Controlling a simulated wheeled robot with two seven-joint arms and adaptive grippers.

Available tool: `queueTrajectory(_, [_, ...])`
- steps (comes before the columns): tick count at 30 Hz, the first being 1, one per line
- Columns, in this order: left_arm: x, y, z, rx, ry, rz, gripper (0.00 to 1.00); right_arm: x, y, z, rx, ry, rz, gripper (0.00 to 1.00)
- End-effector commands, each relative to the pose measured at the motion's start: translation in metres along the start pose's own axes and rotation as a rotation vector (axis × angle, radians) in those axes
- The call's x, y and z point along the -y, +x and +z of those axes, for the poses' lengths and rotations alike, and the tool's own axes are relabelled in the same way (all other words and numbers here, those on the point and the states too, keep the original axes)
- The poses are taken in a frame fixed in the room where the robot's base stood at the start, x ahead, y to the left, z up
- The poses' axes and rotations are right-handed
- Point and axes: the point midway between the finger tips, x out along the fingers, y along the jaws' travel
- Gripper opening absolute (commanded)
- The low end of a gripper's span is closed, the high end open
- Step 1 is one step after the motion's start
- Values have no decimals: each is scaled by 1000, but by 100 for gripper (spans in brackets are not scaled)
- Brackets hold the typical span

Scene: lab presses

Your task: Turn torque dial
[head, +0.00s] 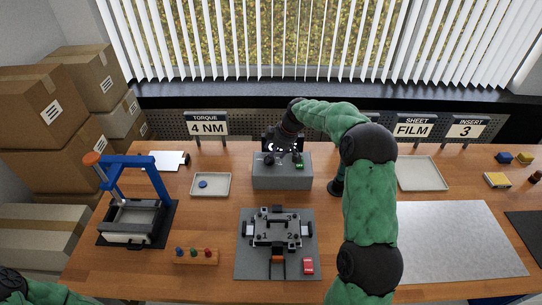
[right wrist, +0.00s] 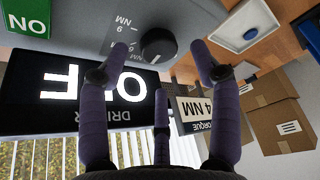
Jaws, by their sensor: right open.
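The grey driver box (head: 282,178) stands at the back centre of the table. Its black round torque dial (right wrist: 158,45) is on the top face, with NM marks around it; it also shows at the box's left in the head view (head: 269,160). I cannot read its setting surely. My right gripper (head: 279,150) is above the box; in the right wrist view its purple fingers (right wrist: 160,62) are spread around the dial with visible gaps. The box's display (right wrist: 95,88) reads OFF. The torque sign (head: 207,126) reads 4 NM. My left gripper is out of view.
A green ON switch (head: 299,160) sits right of the dial. A clamp fixture (head: 277,232) on a grey mat stands in front of the box. A blue press (head: 140,195) and a tray (head: 211,193) are left. A grey sheet (head: 460,238) lies right.

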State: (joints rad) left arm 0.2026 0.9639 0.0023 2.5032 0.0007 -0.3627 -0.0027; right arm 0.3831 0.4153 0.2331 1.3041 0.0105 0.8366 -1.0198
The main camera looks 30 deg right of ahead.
Motion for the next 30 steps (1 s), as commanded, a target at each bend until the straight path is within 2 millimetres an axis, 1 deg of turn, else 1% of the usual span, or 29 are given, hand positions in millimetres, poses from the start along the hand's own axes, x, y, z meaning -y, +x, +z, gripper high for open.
queueTrajectory(1, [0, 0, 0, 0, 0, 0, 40, -1, -12, -1, -3, 0, 5, 64])
queueTrajectory(6, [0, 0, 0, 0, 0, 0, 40, -1, -46, -1, -3, 0, 5, 64])
queueTrajectory(9, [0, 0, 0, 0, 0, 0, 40, -1, -64, -2, -3, -1, 4, 64])
queueTrajectory(13, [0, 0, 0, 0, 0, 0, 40, -1, -81, -2, -3, -1, 4, 64])
queueTrajectory(15, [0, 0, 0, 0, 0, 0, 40, 0, -87, -2, -3, -1, 3, 64])
queueTrajectory(19, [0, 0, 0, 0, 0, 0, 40, 0, -93, -2, -3, -1, 3, 64])
queueTrajectory(30, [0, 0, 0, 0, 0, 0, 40, 0, -94, -2, -2, -1, 2, 64])
